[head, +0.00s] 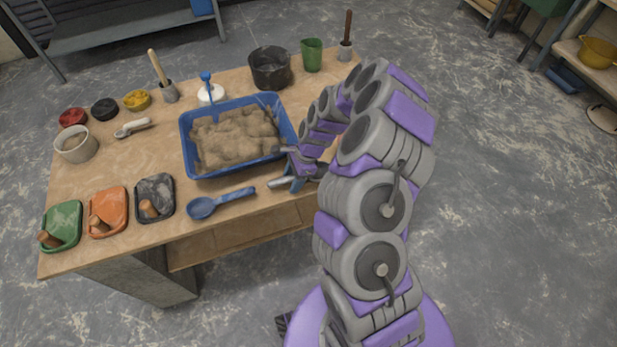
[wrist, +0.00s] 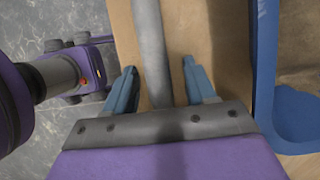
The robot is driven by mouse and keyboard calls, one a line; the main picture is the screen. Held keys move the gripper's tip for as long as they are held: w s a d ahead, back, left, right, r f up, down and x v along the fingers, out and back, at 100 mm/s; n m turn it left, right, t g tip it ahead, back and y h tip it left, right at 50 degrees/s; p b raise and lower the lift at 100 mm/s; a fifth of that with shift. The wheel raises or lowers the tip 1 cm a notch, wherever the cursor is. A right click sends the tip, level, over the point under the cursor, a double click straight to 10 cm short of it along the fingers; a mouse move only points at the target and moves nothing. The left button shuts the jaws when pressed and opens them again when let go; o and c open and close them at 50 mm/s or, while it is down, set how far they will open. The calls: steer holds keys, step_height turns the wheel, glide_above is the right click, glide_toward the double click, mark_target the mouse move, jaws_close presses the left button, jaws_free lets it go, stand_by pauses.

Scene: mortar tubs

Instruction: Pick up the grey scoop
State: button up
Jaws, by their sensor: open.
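A grey bar-like handle (wrist: 150,50), which looks like part of the grey scoop, runs between my gripper's fingers in the wrist view. In the head view a short grey end (head: 279,184) shows at the table's front edge, right of the blue scoop. The rest is hidden behind my arm. My gripper (wrist: 159,70) is open, with one blue finger on each side of the handle and gaps on both sides. In the head view my gripper (head: 292,178) is low over the front edge, beside the blue tub. I cannot tell its exact height.
The blue tub (head: 188,150) of mortar stands just behind. A blue scoop (head: 221,204) lies to the left, then black (head: 155,187), orange (head: 122,203) and green (head: 76,212) trays. A pale scoop-like tool (head: 132,127) lies farther back. Pots and cups line the back.

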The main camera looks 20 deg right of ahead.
steer(key=shift+d, duration=0.15)
steer(key=shift+c, duration=1.2)
jaws_close()
